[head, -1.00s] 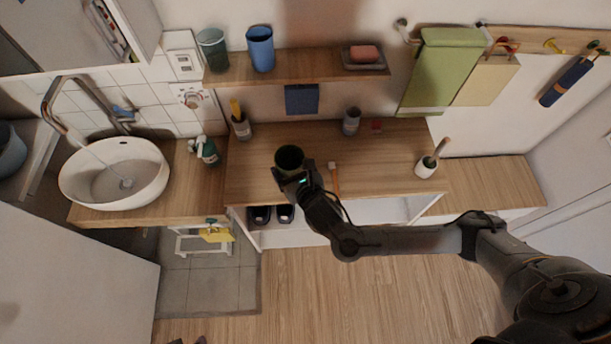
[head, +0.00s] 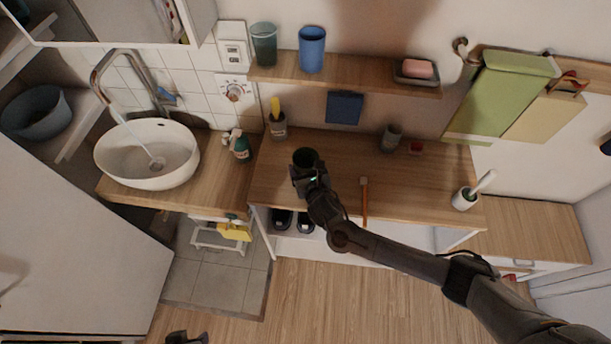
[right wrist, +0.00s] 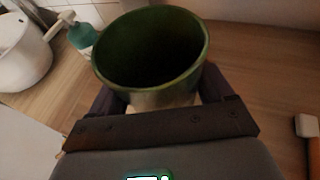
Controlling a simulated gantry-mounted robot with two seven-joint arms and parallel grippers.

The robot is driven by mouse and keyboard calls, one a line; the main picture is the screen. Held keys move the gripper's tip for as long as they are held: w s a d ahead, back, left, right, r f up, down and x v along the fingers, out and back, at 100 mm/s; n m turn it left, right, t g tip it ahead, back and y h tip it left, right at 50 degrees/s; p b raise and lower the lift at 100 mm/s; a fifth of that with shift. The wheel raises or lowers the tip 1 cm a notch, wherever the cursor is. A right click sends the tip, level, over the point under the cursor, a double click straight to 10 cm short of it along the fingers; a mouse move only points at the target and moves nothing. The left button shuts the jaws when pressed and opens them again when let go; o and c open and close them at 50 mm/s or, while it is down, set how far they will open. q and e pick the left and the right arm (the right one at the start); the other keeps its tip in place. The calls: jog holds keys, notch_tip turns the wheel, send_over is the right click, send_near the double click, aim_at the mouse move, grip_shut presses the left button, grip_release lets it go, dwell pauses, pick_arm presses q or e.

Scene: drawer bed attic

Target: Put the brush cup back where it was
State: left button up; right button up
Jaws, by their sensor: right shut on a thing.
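My right gripper (head: 311,180) is shut on a dark green cup (head: 304,158), held with its open mouth up above the left part of the wooden counter. The right wrist view shows the cup (right wrist: 150,58) between the fingers, slightly tilted in the picture. Its inside is dark, and I see no brush in it. Whether its base touches the counter is hidden. A brush-like tool with an orange handle (head: 365,203) lies on the counter to the right of the gripper. A dark tip at the bottom edge appears to be my left gripper (head: 187,338); its fingers are unclear.
A bottle with a yellow top (head: 278,125), a grey cup (head: 391,138) and a white cup holding a brush (head: 465,197) stand on the counter (head: 430,185). A green soap bottle (head: 240,147) stands near the sink (head: 140,175). A shelf (head: 350,82) overhangs the back.

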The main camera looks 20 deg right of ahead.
jog(key=shift+w+a+f+b, duration=0.1)
jog(key=shift+f+b, duration=0.3)
jog(key=shift+f, duration=1.65)
jog(key=shift+f, duration=0.1)
jog(key=o, duration=1.1)
